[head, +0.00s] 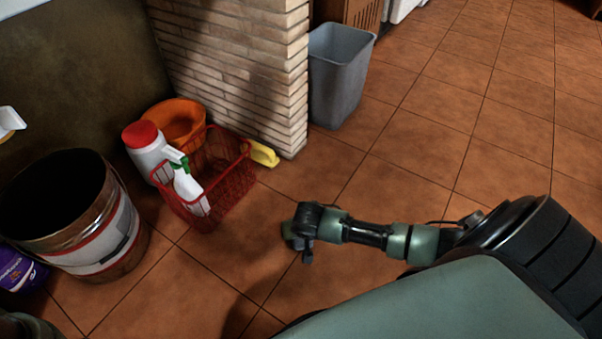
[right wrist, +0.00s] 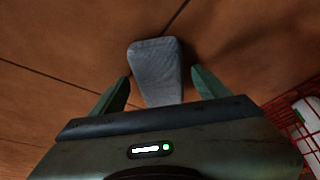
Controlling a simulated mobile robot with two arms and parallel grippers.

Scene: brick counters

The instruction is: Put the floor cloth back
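The floor cloth (right wrist: 156,66) is a grey-blue folded piece in the right wrist view, with its near end between the two fingers of my right gripper (right wrist: 161,76). The fingers stand apart, with a small gap showing on each side of the cloth. The tiled floor shows beyond it. In the head view my right arm comes in from the right and its wrist end (head: 304,232) is over the floor, right of the red basket; the fingers and the cloth are hidden there. My left gripper is not in view.
An orange bowl (head: 177,120), a yellow item (head: 263,153) and a large metal bucket (head: 120,235) stand nearby. A grey bin (head: 338,80) stands by the brick pillar. Floor at right is clear.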

